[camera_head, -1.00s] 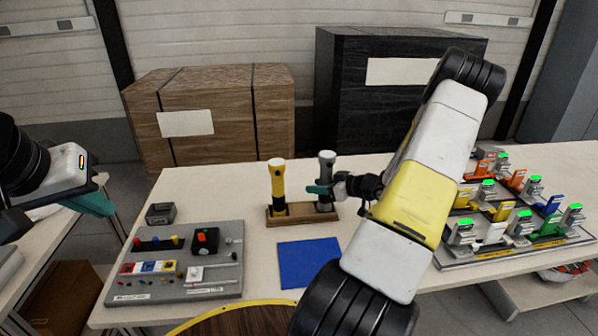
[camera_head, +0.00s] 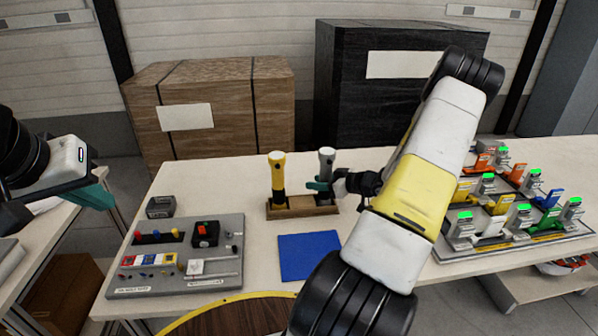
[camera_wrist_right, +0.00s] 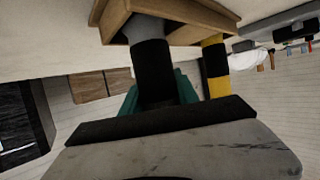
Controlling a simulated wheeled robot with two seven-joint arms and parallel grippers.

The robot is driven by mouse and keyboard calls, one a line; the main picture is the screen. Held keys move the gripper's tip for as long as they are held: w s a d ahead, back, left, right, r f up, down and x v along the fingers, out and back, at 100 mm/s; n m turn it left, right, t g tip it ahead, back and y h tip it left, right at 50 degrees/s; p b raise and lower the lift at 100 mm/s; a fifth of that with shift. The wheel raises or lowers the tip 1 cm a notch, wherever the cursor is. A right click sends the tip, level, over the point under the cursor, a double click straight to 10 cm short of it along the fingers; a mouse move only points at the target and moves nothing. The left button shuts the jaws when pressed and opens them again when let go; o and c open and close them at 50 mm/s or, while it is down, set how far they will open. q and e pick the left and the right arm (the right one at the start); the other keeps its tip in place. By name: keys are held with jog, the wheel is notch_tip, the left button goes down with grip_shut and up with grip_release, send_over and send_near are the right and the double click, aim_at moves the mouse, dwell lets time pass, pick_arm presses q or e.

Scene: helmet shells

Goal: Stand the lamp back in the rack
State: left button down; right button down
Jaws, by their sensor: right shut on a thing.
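The grey lamp (camera_head: 326,160) with a black grip stands upright at the right end of the wooden rack (camera_head: 301,211). My right gripper (camera_head: 318,186) is shut on the lamp's black middle. In the right wrist view, the lamp's black grip (camera_wrist_right: 153,72) is between the teal fingers, and its grey lower end meets the rack (camera_wrist_right: 190,12), seemingly in the socket. How deep it sits is hidden. A yellow lamp (camera_head: 277,170) stands upright in the rack's left end. My left gripper (camera_head: 95,195) hangs at the far left, away from the rack; its jaw gap is unclear.
A blue mat (camera_head: 309,257) lies in front of the rack. A grey board with small parts (camera_head: 222,280) is at the left, with a small dark box (camera_head: 160,207) behind it. A board of clamps (camera_head: 500,250) is at the right. Large crates stand behind the table.

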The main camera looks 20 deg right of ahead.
jog(key=shift+f, duration=0.1)
jog(key=c, duration=0.8)
grip_release()
jog(key=shift+c, duration=0.2)
